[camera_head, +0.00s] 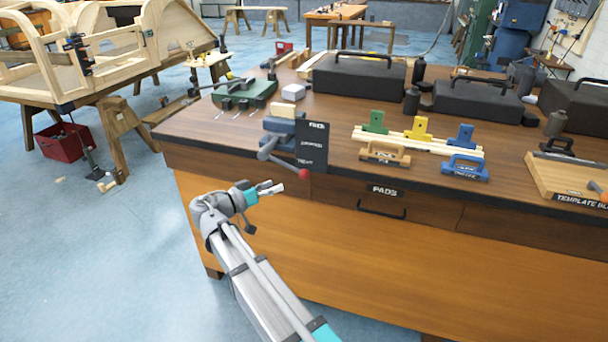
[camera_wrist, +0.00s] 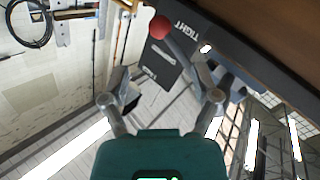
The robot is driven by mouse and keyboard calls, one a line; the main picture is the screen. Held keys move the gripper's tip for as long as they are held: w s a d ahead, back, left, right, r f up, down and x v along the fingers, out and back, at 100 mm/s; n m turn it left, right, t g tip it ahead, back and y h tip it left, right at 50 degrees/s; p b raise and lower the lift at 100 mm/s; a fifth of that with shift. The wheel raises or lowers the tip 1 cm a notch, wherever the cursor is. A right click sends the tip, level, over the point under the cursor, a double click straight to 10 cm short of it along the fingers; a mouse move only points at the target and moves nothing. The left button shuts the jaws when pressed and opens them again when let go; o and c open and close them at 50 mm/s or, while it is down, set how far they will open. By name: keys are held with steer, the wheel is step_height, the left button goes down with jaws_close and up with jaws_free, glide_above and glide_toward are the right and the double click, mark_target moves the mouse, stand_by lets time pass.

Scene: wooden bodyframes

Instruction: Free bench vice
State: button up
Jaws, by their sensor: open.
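The bench vice (camera_head: 281,126) is blue-grey and sits on the near left corner of the wooden workbench. Its grey handle slants down to the right and ends in a red ball (camera_head: 304,174) beyond the bench's front edge. My gripper (camera_head: 272,188) is open and empty, a little left of and below the ball. In the wrist view my fingers (camera_wrist: 162,97) stand apart, with the red ball (camera_wrist: 159,27) and the handle (camera_wrist: 183,50) ahead of them. A dark label panel (camera_head: 312,146) hangs beside the vice. It reads FREE at the top, and TIGHT shows in the wrist view (camera_wrist: 184,31).
The workbench (camera_head: 215,128) holds black cases (camera_head: 357,80), coloured blocks on pale strips (camera_head: 420,140) and a template board (camera_head: 565,178). A PADS drawer (camera_head: 385,190) with a protruding handle is in its front.

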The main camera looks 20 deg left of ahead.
mark_target(304, 172)
steer(key=x, duration=1)
steer(key=shift+w, duration=0.1)
jaws_close()
